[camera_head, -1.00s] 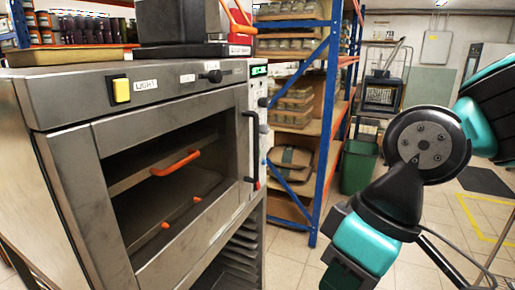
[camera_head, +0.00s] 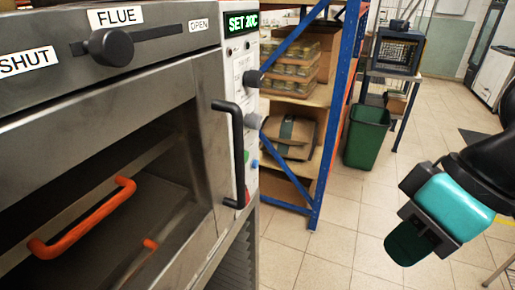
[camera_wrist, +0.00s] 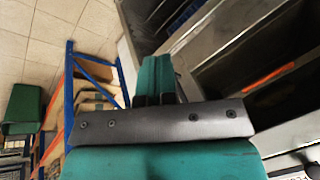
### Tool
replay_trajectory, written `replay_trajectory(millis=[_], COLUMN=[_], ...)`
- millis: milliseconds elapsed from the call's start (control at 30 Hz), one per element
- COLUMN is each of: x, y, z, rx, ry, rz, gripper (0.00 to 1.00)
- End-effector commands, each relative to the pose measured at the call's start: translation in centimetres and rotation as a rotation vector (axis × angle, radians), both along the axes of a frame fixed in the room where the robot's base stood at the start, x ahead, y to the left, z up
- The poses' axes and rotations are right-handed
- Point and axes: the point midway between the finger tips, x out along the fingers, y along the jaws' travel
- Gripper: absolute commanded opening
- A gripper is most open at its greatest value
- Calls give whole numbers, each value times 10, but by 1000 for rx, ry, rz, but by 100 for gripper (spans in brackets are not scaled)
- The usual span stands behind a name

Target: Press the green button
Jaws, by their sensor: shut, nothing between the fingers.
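A small green button (camera_head: 246,157) shows on the narrow white control panel (camera_head: 243,85) at the oven's right side, partly behind the black door handle (camera_head: 236,150). A blue knob or button (camera_head: 255,163) is close beside it, and a red one (camera_head: 247,198) is lower down. My gripper (camera_head: 408,245) is at the right of the head view, over the floor, well apart from the panel. Its fingers are shut and empty; they also show in the wrist view (camera_wrist: 155,75). The green button cannot be made out in the wrist view.
The steel oven (camera_head: 60,95) fills the left, with a flue slider (camera_head: 108,47) and an orange handle (camera_head: 85,220) inside. A blue-framed shelf (camera_head: 335,120) stands behind the panel. A green bin (camera_head: 366,138) is farther back. The tiled floor (camera_head: 315,260) before my gripper is clear.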

Motion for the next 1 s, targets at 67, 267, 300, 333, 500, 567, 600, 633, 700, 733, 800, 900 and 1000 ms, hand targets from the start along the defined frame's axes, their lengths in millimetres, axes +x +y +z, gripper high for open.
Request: replay_trajectory(millis=[67, 267, 300, 333, 500, 567, 600, 633, 700, 733, 800, 900, 1000], x=[0, 2, 7, 11, 67, 95, 115, 129, 160, 173, 199, 229, 248], y=[0, 2, 4, 7, 39, 54, 64, 71, 85, 89, 99, 106, 108], z=[0, -1, -1, -3, -16, -24, -30, -34, -44, -49, -59, -76, -91], rx=[0, 7, 15, 26, 140, 184, 210, 226, 249, 252, 247, 209, 138], ry=[0, -8, -19, -33, -219, -326, -407, -472, -623, -689, -847, -1071, -1283], rz=[0, 3, 9, 12, 68, 94, 109, 121, 142, 149, 165, 182, 193], gripper=[0, 0, 0, 0, 0, 0, 0, 0, 0, 0, 0, 0, 0])
